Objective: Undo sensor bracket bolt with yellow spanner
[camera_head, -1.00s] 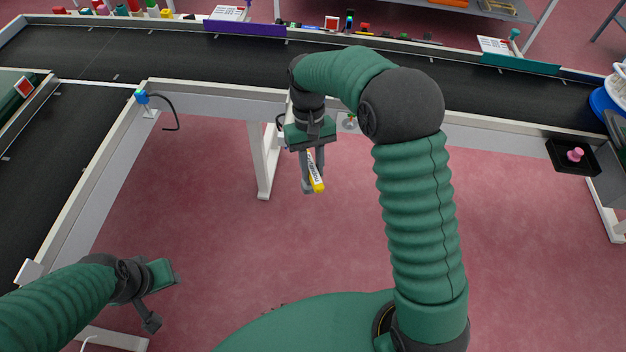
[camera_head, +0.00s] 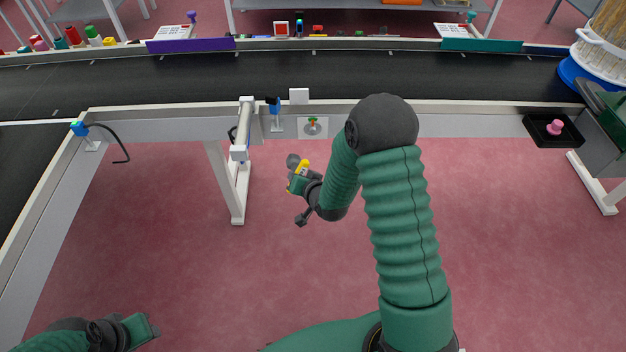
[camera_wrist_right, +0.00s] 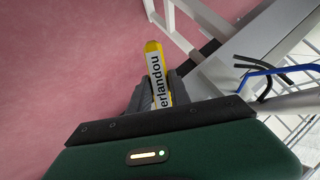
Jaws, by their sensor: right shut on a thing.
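The yellow spanner (camera_head: 304,167) with a white printed label is in my right gripper (camera_head: 296,165), below the conveyor's front rail. The right wrist view shows the spanner (camera_wrist_right: 156,72) upright between the shut fingers (camera_wrist_right: 158,92), its handle end hidden by the gripper. A small blue and black sensor on a bracket (camera_head: 275,106) stands at the rail, up and left of the gripper and apart from it. Another blue sensor (camera_head: 78,129) with a black cable sits at the left corner. I cannot make out the bolt. My left gripper (camera_head: 148,328) is low at the left, its fingers unclear.
A white post-like part (camera_head: 242,130) juts from the rail beside the bracket. A white plate with a red and green fitting (camera_head: 312,124) is right of it. A black tray (camera_head: 540,140) with a pink knob is farther right. The floor below is open.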

